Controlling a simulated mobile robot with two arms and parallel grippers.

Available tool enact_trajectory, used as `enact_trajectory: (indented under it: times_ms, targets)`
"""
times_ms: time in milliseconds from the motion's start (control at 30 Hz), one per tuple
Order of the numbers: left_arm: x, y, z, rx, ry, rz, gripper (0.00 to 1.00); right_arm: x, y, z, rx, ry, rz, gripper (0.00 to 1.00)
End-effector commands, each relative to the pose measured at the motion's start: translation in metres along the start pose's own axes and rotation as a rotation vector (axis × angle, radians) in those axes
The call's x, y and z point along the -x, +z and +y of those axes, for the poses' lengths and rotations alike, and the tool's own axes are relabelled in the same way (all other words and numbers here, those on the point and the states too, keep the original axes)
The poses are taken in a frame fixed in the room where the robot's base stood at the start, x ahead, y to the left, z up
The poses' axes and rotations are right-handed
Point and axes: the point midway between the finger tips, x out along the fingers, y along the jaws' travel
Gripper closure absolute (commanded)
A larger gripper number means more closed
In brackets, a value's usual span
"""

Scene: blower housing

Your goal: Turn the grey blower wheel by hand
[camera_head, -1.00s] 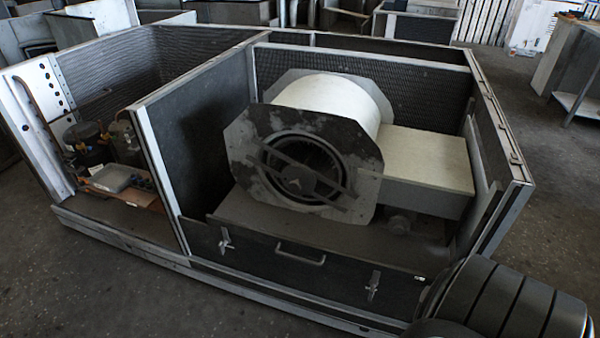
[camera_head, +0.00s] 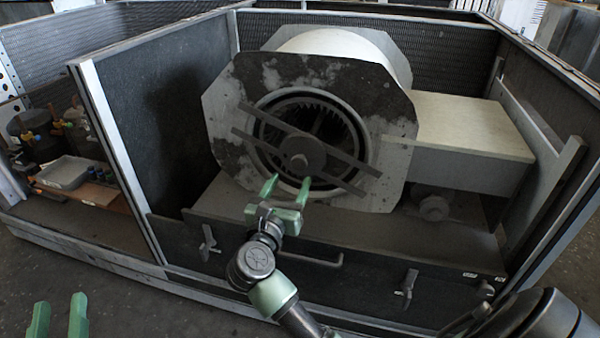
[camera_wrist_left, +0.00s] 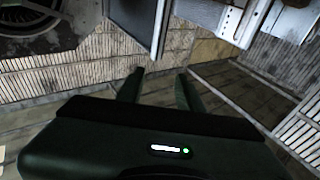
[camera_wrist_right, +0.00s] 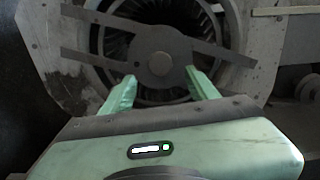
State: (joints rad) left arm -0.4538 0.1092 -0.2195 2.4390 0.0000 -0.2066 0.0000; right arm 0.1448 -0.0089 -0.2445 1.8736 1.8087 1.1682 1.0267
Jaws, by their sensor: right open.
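The grey blower wheel (camera_head: 328,112) sits inside the round inlet of the blower housing (camera_head: 255,75); only part of its finned rim shows. A slanted two-bar bracket with a round hub (camera_head: 303,155) crosses the inlet and hides much of the wheel. My right gripper (camera_head: 289,180) is open and empty, its green fingers pointing at the lower part of the inlet. In the right wrist view the wheel's fins (camera_wrist_right: 205,18) show behind the bracket, and the fingertips lie just below the hub. My left gripper (camera_head: 60,303) is open and empty at the lower left, away from the housing.
A panel wall (camera_head: 170,130) stands left of the blower, and a pale box (camera_head: 460,125) adjoins it at right. A front panel with a handle (camera_head: 310,258) and latches runs below. A grey tray (camera_head: 63,172) lies in the left compartment.

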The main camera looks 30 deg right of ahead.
Motion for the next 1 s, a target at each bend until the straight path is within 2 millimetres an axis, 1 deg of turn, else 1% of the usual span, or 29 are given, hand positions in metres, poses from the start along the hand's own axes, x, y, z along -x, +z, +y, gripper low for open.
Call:
enact_trajectory:
  times_ms: [33, 200, 333, 500, 733, 767, 800, 867, 900, 933, 967, 1000]
  targets:
    - [0.000, -0.004, 0.001, 0.001, 0.002, 0.024, 0.64, -0.009, 0.001, -0.001, 0.003, -0.002, -0.005, 0.41]
    - [0.000, -0.023, 0.003, 0.004, 0.007, 0.131, 0.64, -0.037, 0.000, -0.001, 0.006, -0.002, -0.006, 0.41]
    - [0.002, -0.037, 0.005, 0.007, 0.011, 0.206, 0.64, -0.054, 0.000, 0.000, 0.007, -0.001, -0.005, 0.41]
    - [0.003, -0.046, 0.006, 0.009, 0.013, 0.250, 0.64, -0.063, 0.001, 0.000, 0.006, -0.001, -0.003, 0.41]
    - [0.003, -0.047, 0.006, 0.009, 0.013, 0.254, 0.64, -0.064, 0.001, 0.000, 0.007, 0.000, -0.003, 0.41]
    - [0.003, -0.047, 0.006, 0.009, 0.013, 0.254, 0.64, -0.064, 0.001, 0.000, 0.007, 0.000, -0.003, 0.46]
    - [0.003, -0.047, 0.006, 0.009, 0.013, 0.254, 0.64, -0.064, 0.001, 0.000, 0.007, 0.000, -0.003, 0.57]
    - [0.003, -0.047, 0.006, 0.009, 0.013, 0.253, 0.64, -0.064, 0.001, 0.000, 0.007, 0.000, -0.003, 0.74]
    - [0.003, -0.047, 0.006, 0.008, 0.013, 0.253, 0.64, -0.064, 0.001, 0.000, 0.007, 0.000, -0.003, 0.85]
    - [0.003, -0.047, 0.006, 0.008, 0.013, 0.253, 0.64, -0.064, 0.001, 0.000, 0.007, 0.000, -0.003, 0.93]
    - [0.003, -0.046, 0.006, 0.008, 0.013, 0.253, 0.64, -0.064, 0.001, 0.000, 0.007, 0.000, -0.003, 1.00]
    - [0.003, -0.046, 0.006, 0.008, 0.013, 0.253, 0.64, -0.064, 0.001, 0.000, 0.007, 0.000, -0.003, 1.00]
